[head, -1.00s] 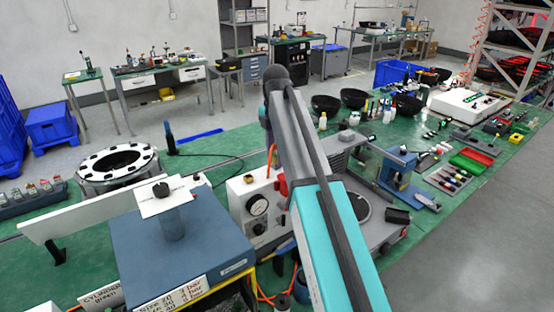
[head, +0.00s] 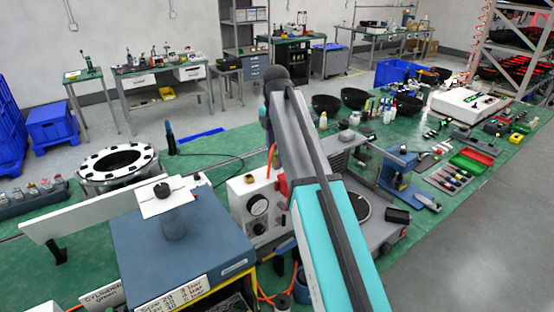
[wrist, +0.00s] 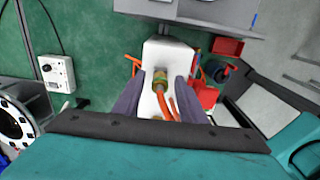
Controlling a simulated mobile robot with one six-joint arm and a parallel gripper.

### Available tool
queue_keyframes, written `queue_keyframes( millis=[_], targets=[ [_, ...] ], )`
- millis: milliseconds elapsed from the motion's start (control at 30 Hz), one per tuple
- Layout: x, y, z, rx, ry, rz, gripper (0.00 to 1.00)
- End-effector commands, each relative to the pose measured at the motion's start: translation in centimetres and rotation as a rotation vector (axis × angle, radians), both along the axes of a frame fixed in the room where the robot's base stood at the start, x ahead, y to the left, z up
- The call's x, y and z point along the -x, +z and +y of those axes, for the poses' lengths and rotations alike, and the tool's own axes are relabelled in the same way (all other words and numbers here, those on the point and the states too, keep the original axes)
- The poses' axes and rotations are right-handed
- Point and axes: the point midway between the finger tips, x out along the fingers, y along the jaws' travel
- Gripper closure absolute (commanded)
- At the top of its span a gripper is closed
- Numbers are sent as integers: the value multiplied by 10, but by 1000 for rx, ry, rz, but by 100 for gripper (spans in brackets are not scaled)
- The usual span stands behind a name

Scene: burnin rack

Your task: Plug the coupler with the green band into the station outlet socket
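In the wrist view, a brass coupler with a green band (wrist: 160,77) shows between the two fingers of my gripper (wrist: 160,82), with an orange hose running from it. The fingers stand apart, with pale gaps on both sides of the coupler, so my gripper looks open around or above it; the depth is hard to judge. A white fixture (wrist: 167,49) lies behind the coupler. A small brass fitting (wrist: 157,118) shows lower down; I cannot tell whether it is the outlet socket. In the head view, my arm hides the gripper and the coupler.
In the head view, a white gauge box (head: 258,207) stands beside my arm. A blue-grey box (head: 190,250) with a white plate on top is to its left. A blue press (head: 397,178) stands right. In the wrist view, red parts (wrist: 208,97) sit right of the fingers.

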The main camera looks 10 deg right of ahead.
Motion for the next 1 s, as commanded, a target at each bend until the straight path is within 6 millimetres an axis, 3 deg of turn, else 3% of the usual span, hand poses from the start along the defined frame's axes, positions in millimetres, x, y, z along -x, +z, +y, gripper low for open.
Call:
queue_keyframes(
  millis=[500,567,733,1000],
  targets=[
    [0,0,0,0,-1,0,62],
    [0,0,0,0,-1,0,69],
    [0,0,-1,0,-1,0,98],
    [0,1,-1,0,-1,0,100]
  ],
)
